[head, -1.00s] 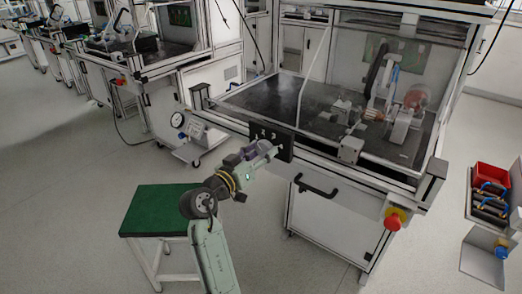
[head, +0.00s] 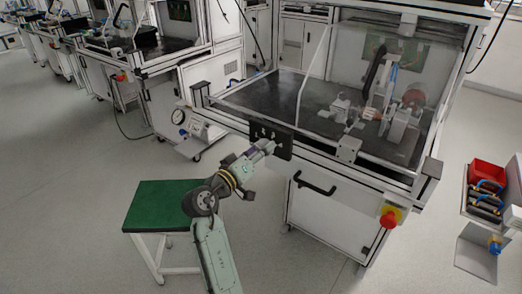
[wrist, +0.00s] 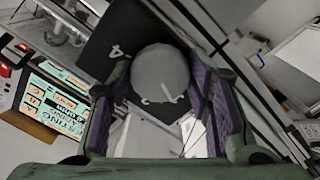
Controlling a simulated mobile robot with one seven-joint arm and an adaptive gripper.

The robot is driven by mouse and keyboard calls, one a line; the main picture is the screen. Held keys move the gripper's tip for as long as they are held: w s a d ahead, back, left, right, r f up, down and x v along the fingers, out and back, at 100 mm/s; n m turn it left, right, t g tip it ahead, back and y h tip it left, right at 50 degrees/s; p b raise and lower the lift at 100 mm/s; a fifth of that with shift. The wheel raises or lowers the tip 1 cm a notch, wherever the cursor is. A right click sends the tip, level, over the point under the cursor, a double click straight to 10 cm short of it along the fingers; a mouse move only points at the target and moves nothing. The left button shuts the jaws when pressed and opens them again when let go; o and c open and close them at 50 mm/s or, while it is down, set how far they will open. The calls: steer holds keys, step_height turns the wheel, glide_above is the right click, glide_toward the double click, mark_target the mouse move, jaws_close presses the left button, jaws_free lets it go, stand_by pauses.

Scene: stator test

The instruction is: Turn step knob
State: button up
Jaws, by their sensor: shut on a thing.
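The step knob (wrist: 160,72) is a grey round knob with a pale mark on its face, on a black panel (wrist: 112,42) with a white "4" in the wrist view. My gripper (wrist: 163,92) has its purple-padded fingers on both sides of the knob and is shut on it. In the head view the black panel (head: 285,143) is fixed at the front left of the workbench. My gripper (head: 264,147) reaches its left part from the front. The knob is hidden there behind my gripper.
The workbench (head: 260,97) has metal fixtures on its dark top behind a clear guard. A red emergency button (head: 390,219) and a black handle (head: 315,184) are on its front. A green-topped stool (head: 160,203) stands left of my arm. A lit screen (wrist: 60,100) shows in the wrist view.

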steer(key=o, duration=1.1)
steer(key=shift+o, duration=0.2)
steer(key=v, duration=1.2)
